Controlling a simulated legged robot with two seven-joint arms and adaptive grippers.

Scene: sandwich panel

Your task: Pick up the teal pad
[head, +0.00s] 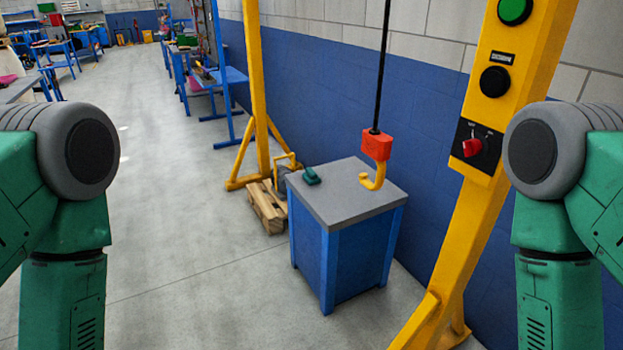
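The teal pad (312,176) is a small dark green-teal block. It lies on the grey top of a blue cabinet (338,205), near the top's far left corner. My two arms, green with grey joints, show at the left and right edges of the head view. Both of my grippers are out of view. Nothing of mine touches the pad or the cabinet in this view.
A yellow hook under a red block (376,145) hangs on a black cable over the cabinet's right part. A yellow post (470,215) with buttons and a red switch stands right of the cabinet. A wooden pallet (267,206) lies behind left. The floor at left is clear.

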